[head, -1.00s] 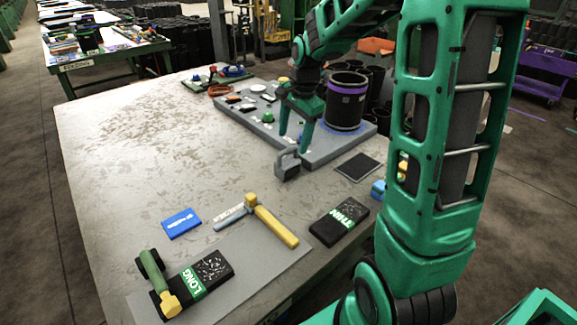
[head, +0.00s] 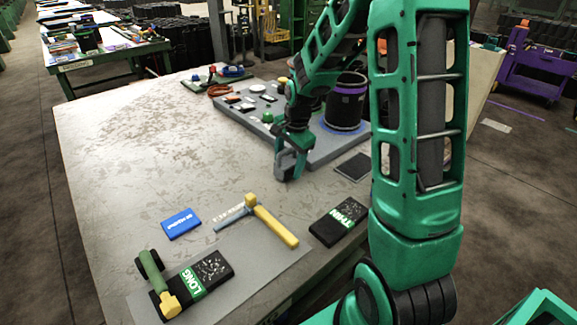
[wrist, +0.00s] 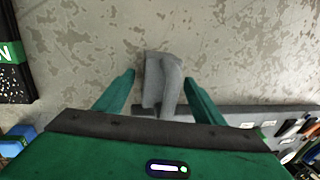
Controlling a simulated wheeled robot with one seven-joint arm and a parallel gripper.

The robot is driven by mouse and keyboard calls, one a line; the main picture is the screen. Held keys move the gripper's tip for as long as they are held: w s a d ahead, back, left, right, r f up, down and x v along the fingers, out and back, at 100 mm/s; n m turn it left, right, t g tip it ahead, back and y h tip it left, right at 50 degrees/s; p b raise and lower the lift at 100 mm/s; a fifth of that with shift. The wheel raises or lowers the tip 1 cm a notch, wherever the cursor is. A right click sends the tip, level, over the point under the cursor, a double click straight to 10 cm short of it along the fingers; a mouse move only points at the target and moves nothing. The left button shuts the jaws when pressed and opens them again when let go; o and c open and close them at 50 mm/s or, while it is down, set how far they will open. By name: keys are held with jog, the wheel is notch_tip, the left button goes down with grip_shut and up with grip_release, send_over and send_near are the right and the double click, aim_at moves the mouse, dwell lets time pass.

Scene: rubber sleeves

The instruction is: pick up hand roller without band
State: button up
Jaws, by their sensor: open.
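A grey tool (head: 287,167) with a blocky, handle-like form stands on the table in front of the grey board. I cannot tell for certain that it is the hand roller; no band shows on it. My gripper (head: 291,150) is open right over it. In the wrist view the grey tool (wrist: 161,82) shows between the two open fingers (wrist: 160,77), with a gap on each side.
The grey board (head: 238,118) with small parts and a black cylinder (head: 346,103) lies behind. A yellow-handled tool (head: 272,226), a green-and-yellow tool (head: 155,272), a blue box (head: 181,223) and black LONG (head: 213,268) and THIN (head: 339,221) packs lie in front.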

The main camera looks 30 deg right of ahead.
aim_at(289, 149)
jog(key=shift+c, duration=0.3)
jog(key=c, duration=1.4)
jog(key=shift+o, duration=0.2)
jog(key=shift+r, duration=0.1)
jog(key=shift+r, duration=0.45)
notch_tip(289, 149, up, 3)
jog(key=shift+f, duration=0.1)
jog(key=s+a+r, duration=0.2)
jog(key=a+r, duration=0.5)
jog(key=a, duration=0.4)
jog(key=shift+a, duration=0.3)
jog(key=shift+r, duration=0.1)
